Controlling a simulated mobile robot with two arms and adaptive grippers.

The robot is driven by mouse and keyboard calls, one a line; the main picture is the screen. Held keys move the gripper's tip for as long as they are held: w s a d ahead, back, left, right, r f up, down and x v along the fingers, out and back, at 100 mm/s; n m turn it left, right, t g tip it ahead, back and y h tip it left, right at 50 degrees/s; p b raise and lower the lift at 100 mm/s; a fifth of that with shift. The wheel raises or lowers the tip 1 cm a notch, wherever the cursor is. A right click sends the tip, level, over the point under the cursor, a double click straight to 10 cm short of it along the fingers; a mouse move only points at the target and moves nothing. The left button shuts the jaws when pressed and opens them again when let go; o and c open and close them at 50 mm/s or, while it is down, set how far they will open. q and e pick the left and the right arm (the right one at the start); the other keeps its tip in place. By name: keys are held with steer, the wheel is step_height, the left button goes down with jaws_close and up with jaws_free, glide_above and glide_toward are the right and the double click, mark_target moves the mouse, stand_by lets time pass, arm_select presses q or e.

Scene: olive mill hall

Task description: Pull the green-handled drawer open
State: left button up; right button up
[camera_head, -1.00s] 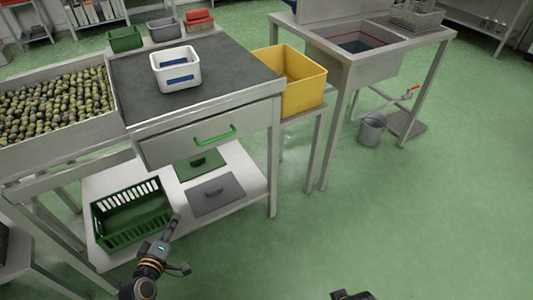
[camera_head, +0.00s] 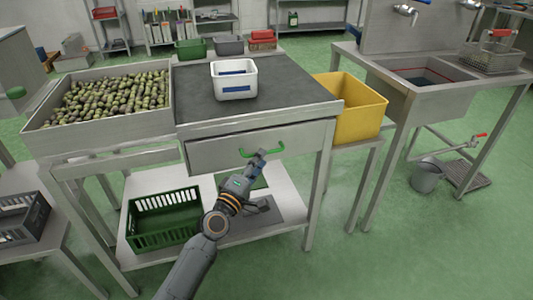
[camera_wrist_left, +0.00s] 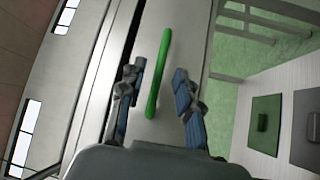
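The drawer (camera_head: 215,151) is a grey metal front under the dark worktop, with a green bar handle (camera_head: 275,150). A narrow dark gap shows along the top of the drawer front in the left wrist view. My left gripper (camera_head: 257,163) is at the handle, in front of the drawer. In the left wrist view, the green handle (camera_wrist_left: 160,72) lies between its two spread fingers, with space on both sides. The gripper (camera_wrist_left: 157,100) is open. My right gripper is not in view.
A white container (camera_head: 234,94) stands on the worktop (camera_head: 290,88). A green crate (camera_head: 165,238) sits on the shelf below. An olive bin (camera_head: 40,130) is on the left and a yellow bin (camera_head: 362,115) on the right. Floor in front right is clear.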

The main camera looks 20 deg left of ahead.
arm_select(q)
steer(key=shift+x, duration=2.15)
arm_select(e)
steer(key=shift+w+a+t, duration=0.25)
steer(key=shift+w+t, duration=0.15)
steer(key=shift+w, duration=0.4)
arm_select(q)
steer(key=shift+c, duration=0.4)
jaws_close()
